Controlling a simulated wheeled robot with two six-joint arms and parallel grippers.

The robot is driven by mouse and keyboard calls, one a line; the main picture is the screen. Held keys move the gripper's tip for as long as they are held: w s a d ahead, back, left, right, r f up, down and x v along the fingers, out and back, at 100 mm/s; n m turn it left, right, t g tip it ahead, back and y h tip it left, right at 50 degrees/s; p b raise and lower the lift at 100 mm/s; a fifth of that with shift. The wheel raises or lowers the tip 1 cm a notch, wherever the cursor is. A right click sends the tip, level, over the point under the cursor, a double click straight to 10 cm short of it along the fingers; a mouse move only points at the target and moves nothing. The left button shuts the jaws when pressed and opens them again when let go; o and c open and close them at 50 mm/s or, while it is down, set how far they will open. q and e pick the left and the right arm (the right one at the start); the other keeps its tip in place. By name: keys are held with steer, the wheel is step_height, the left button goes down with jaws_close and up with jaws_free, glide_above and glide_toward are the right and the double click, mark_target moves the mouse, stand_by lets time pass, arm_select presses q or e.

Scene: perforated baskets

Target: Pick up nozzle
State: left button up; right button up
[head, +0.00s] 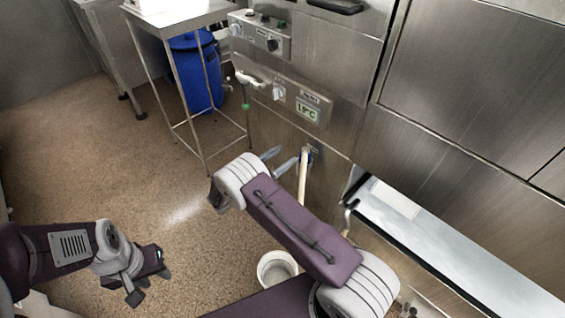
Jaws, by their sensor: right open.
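A pale, upright tube (303,175) with a blue fitting (309,154) at its top is against the steel front; it may be the nozzle, but I cannot tell for sure. My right gripper (278,161) is just left of the tube, with its two grey fingers apart and pointing toward it. Nothing shows between the fingers, and the wrist partly hides the gripper's base. My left gripper (150,287) is low on the left, over the floor, far from the tube. Its fingers look apart and empty.
A white bucket (277,269) stands on the floor below my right arm. A steel table (184,22) and a blue barrel (197,75) are at the back left. A control panel (307,106) and a long pale ledge (450,250) line the steel machine. The left floor is clear.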

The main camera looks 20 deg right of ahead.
mark_target(302, 157)
step_height(302, 157, down, 4)
steer(key=s+n, duration=0.1)
steer(key=s, duration=0.2)
steer(key=shift+t, duration=0.3)
steer(key=b+x, duration=0.1)
steer(key=x, duration=0.7)
steer(key=shift+w+d+f, duration=0.1)
steer(key=shift+w+d, duration=0.1)
steer(key=shift+d, duration=0.1)
steer(key=shift+a, duration=0.1)
jaws_close()
